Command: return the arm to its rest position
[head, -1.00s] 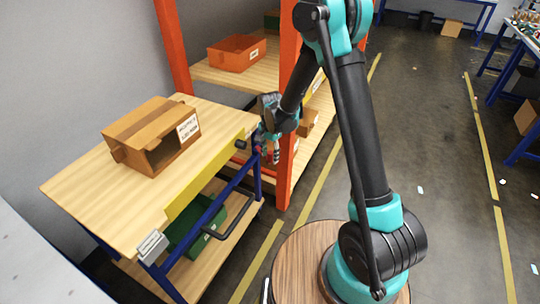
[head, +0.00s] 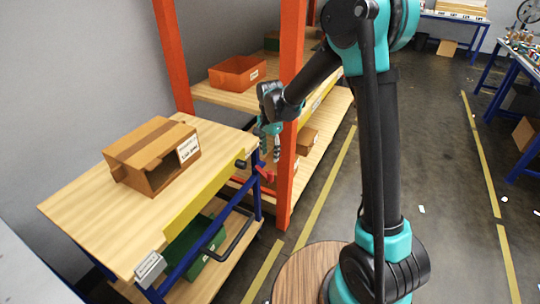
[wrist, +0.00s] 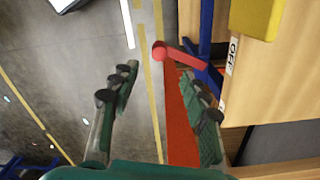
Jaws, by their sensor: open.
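My gripper (head: 270,150) hangs at the end of my teal and black arm, just beyond the far right corner of the wooden-topped cart (head: 85,210) and in front of the orange shelf post (head: 290,180). In the wrist view my gripper (wrist: 158,100) is open, its two fingers wide apart with nothing between them that they touch. A red lever with a ball end (wrist: 160,52) shows beyond the fingers, apart from them; it also shows below the gripper in the head view (head: 265,172).
A cardboard box (head: 158,170) stands on the cart. A green bin (head: 190,245) sits on its lower shelf. An orange bin (head: 237,73) is on the rack behind. Floor with yellow lines (head: 480,150) is open to the right; blue tables (head: 515,90) stand far right.

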